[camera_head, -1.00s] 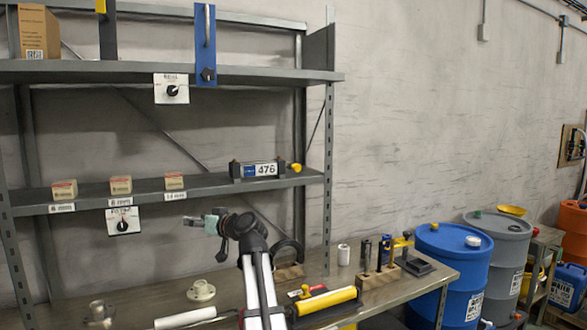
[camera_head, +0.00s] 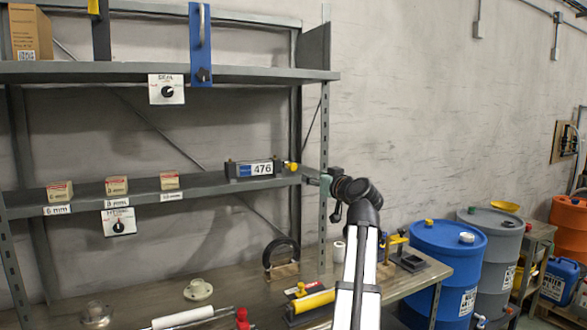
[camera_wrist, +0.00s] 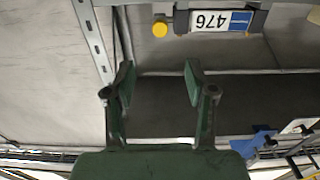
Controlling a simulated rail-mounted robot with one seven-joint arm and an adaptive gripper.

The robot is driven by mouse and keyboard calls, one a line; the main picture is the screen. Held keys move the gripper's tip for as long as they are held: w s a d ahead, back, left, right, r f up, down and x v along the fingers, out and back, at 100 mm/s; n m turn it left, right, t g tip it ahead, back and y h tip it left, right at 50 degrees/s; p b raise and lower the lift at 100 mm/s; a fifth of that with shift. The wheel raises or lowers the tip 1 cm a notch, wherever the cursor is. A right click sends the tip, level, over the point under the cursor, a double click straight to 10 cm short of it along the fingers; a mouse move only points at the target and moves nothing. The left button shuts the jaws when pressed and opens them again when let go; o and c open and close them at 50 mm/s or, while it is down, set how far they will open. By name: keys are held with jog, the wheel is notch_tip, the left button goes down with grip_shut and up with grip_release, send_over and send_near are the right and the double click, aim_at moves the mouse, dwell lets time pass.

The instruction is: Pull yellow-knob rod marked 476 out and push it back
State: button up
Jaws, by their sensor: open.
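The rod's dark housing, marked 476 (camera_head: 252,169), sits at the right end of the middle shelf. Its yellow knob (camera_head: 291,167) sticks out at the housing's right side. In the wrist view the marked housing (camera_wrist: 222,20) appears upside down at the top, with the yellow knob (camera_wrist: 160,29) at its left end. My gripper (camera_head: 312,178) is at the shelf's right end, just right of and slightly below the knob. In the wrist view my gripper (camera_wrist: 158,75) has its fingers spread and nothing between them. The knob lies beyond the fingertips, apart from them.
The shelf's upright post (camera_head: 324,190) stands close by my gripper. Several small boxes sit left on the middle shelf (camera_head: 218,186). The bench below holds a yellow roller (camera_head: 314,301) and other tools. A blue barrel (camera_head: 447,262) stands right. The wall side is free.

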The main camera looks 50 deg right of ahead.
aim_at(294, 168)
jog(key=p+x, duration=0.3)
jog(key=x, duration=1.1)
jog(key=shift+d+r, duration=0.1)
jog(key=shift+d, duration=0.05)
jog(key=shift+w+d, duration=0.25)
jog(key=shift+w, duration=0.35)
grip_shut()
